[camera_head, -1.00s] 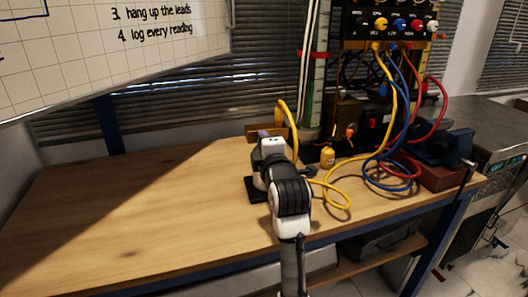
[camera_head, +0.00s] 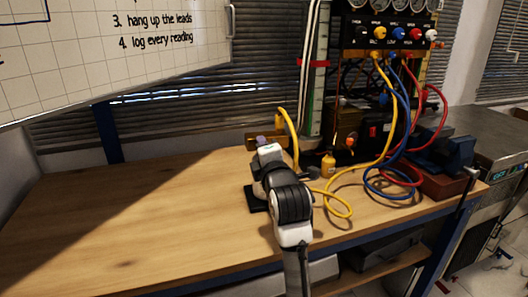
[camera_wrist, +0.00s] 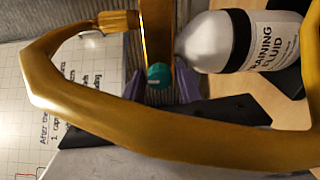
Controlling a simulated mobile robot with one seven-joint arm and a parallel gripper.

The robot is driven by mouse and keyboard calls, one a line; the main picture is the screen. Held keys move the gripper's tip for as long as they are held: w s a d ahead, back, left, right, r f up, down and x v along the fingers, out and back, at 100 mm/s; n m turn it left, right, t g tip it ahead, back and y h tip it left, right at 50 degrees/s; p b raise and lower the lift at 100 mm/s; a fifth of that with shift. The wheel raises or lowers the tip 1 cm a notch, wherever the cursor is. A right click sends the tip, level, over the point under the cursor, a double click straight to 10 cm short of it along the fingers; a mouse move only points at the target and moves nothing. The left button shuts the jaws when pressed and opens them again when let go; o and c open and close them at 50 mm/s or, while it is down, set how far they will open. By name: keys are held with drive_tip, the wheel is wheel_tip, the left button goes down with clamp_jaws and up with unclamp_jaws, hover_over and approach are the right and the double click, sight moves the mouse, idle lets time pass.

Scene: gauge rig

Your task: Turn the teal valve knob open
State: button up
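The teal valve knob (camera_wrist: 158,75) shows in the wrist view, small and round with a pale mark on its face. It sits in front of an upright brass-coloured bar. My gripper (camera_wrist: 160,87) has its two purple fingers apart, one on each side of the knob, with a visible gap on both sides. I cannot tell how far the fingertips are from the knob in depth. In the head view my gripper (camera_head: 262,142) is at the back of the bench, and the knob is hidden or too small to see.
A thick yellow hose (camera_wrist: 150,130) curves across the wrist view, in front of my fingers. In the head view, yellow, blue and red leads (camera_head: 385,175) loop on the right. The bench's left side (camera_head: 130,215) is clear.

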drive_tip(key=shift+o, duration=1)
drive_tip(key=b+v, duration=0.3)
drive_tip(key=v, duration=1.1)
drive_tip(key=shift+w+a+r, duration=0.1)
drive_tip(key=shift+a, duration=0.05)
